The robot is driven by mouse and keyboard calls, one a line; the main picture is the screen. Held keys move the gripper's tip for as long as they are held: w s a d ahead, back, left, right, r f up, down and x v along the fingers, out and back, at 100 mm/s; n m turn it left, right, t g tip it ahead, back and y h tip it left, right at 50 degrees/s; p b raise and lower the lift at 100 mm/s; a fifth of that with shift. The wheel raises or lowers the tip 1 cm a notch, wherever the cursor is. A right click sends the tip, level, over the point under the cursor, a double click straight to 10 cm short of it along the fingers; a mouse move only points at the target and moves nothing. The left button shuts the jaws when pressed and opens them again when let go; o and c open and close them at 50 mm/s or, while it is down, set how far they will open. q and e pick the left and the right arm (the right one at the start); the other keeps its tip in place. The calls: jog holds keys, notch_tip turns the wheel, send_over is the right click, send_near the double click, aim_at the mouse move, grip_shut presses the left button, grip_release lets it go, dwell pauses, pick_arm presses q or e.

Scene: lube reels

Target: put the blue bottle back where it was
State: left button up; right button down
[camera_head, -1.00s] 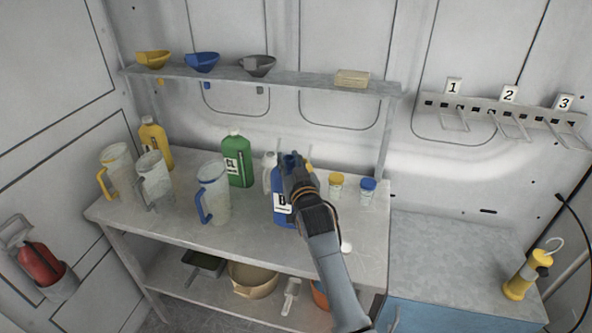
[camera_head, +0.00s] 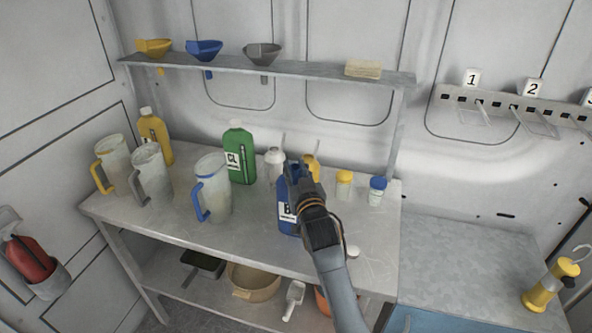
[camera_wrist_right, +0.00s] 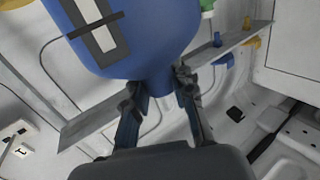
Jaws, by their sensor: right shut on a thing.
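The blue bottle (camera_head: 287,212) is at the front middle of the workbench (camera_head: 250,237), upright, its label facing the front. I cannot tell whether its base touches the bench top. My right gripper (camera_head: 298,178) is shut on the bottle's neck, and the gripper hides part of its top. In the right wrist view, the blue bottle (camera_wrist_right: 140,38) fills the upper middle, with its neck between the two fingers of the right gripper (camera_wrist_right: 162,88). My left gripper is not in view.
A green bottle (camera_head: 239,155) and a white container (camera_head: 274,166) stand behind. Clear jugs (camera_head: 213,190) stand left. Yellow-lidded (camera_head: 344,185) and blue-lidded jars (camera_head: 377,190) stand right. A white cap (camera_head: 352,252) lies near the front edge. A shelf (camera_head: 310,73) with funnels runs above.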

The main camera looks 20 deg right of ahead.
jog(key=c, duration=1.3)
grip_release()
jog(key=shift+f, duration=0.1)
jog(key=shift+o, duration=0.9)
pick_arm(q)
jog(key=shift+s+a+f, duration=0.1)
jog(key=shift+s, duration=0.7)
pick_arm(e)
jog(key=shift+r, duration=0.2)
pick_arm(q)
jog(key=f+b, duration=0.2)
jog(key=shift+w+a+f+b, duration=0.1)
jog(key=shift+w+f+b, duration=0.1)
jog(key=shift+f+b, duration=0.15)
pick_arm(e)
jog(key=s, duration=1.2)
jog(key=shift+a, duration=0.4)
jog(key=shift+f, duration=0.15)
